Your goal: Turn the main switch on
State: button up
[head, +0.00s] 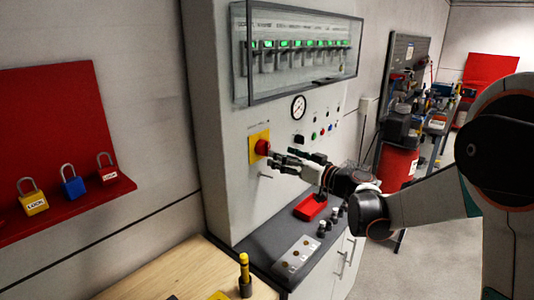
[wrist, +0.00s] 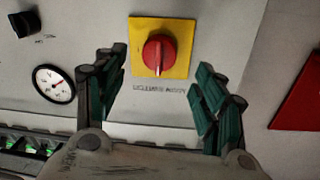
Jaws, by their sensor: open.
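The main switch is a red rotary knob (head: 262,147) on a yellow square plate (head: 254,150), mounted on the front of the light grey cabinet. In the wrist view the red knob (wrist: 158,54) sits on its yellow plate (wrist: 180,32), with a label beside it that appears upside down. The knob's ridge runs along the picture's vertical. My gripper (head: 276,158) is in front of the cabinet by the knob. In the wrist view its fingers (wrist: 160,80) are open, one on each side of the plate, and hold nothing. I cannot tell whether they touch the panel.
A gauge (head: 298,107), small buttons and a glazed breaker box (head: 300,55) are on the cabinet above. Below is a dark counter (head: 270,245) with a red item (head: 310,207).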

aim_at(267, 150)
jog(key=b+x, duration=0.1)
jog(key=x, duration=0.6)
jog(key=shift+w+a, duration=0.2)
jog(key=c, duration=1.1)
